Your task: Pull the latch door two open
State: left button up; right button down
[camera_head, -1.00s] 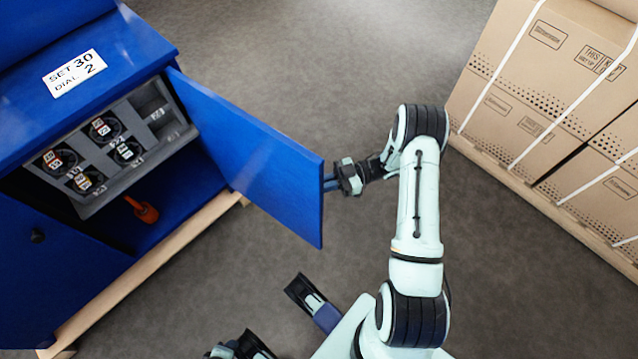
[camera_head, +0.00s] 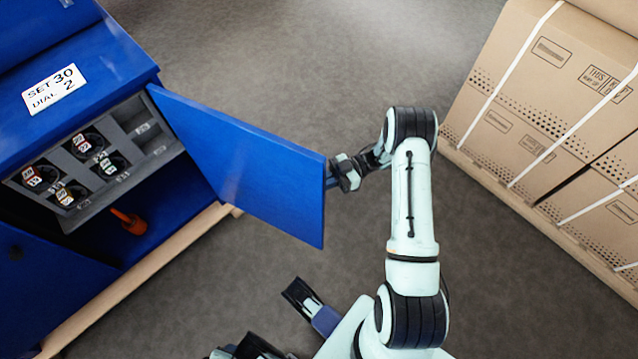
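A blue latch door (camera_head: 245,165) stands swung outward from the blue cabinet (camera_head: 110,50), hinged at the cabinet's right front corner. My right gripper (camera_head: 334,175) is at the door's free edge, on its far side; its fingertips are partly hidden behind the door, so I cannot tell how far they are closed or whether they grip the handle. A second blue door (camera_head: 50,275) is at the cabinet's left.
Inside the cabinet are a grey panel with several numbered dials (camera_head: 110,165) and an orange-handled item (camera_head: 130,222) below. Strapped cardboard boxes (camera_head: 545,110) stand on a pallet at right. Grey floor between is clear.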

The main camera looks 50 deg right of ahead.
jog(key=shift+w+a, duration=0.25)
jog(key=shift+w, duration=0.2)
jog(key=c, duration=1.5)
grip_release()
jog(key=o, duration=0.3)
jog(key=shift+w+f, duration=0.1)
jog(key=shift+w, duration=0.05)
jog(key=shift+d, duration=0.1)
jog(key=v, duration=1.3)
jog(key=shift+s, duration=0.25)
jog(key=shift+d, duration=0.2)
